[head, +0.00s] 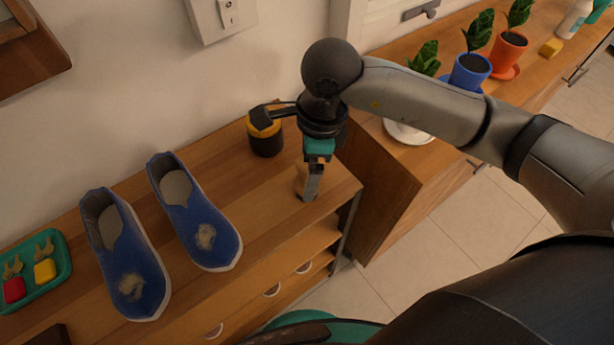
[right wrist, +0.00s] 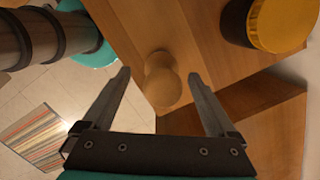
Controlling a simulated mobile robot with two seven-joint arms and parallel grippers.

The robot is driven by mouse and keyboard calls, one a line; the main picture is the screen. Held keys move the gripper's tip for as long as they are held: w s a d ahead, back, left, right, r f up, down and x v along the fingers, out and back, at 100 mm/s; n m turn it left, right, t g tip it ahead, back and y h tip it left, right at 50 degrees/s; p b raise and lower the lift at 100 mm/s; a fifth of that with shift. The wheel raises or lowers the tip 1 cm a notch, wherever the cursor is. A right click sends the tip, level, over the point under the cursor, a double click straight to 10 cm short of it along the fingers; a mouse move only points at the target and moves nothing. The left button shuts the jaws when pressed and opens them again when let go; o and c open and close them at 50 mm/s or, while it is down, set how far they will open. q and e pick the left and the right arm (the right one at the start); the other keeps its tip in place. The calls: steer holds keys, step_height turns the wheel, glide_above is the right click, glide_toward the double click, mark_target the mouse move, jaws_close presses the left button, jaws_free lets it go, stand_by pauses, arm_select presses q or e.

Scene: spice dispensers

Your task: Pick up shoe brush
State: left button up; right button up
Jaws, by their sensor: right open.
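A light wooden piece with a rounded end, which looks like the shoe brush (right wrist: 162,82), stands on the wooden cabinet top near its right end. In the head view the brush (head: 300,180) is partly hidden behind my right gripper (head: 313,180). In the right wrist view my right gripper (right wrist: 158,76) is open, with one finger on each side of the brush and gaps to both. The fingers point down toward the cabinet top. Bristles cannot be made out. My left gripper is not in view.
A dark jar with a yellow lid (head: 265,135) stands close behind the gripper. Two stained blue shoes (head: 190,215) and a green tray (head: 62,262) are to the left. Potted plants (head: 470,70) stand on another counter at right. A striped rug (right wrist: 45,130) lies on the floor.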

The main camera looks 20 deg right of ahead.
mark_target(299, 182)
steer(key=f, duration=0.3)
steer(key=f+b, duration=0.1)
steer(key=shift+w+a+f, duration=0.2)
steer(key=shift+a+f, duration=0.05)
steer(key=shift+f, duration=0.25)
steer(key=c, duration=1.4)
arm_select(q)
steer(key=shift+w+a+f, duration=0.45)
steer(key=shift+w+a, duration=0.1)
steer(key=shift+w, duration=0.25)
arm_select(e)
steer(key=shift+c, duration=0.3)
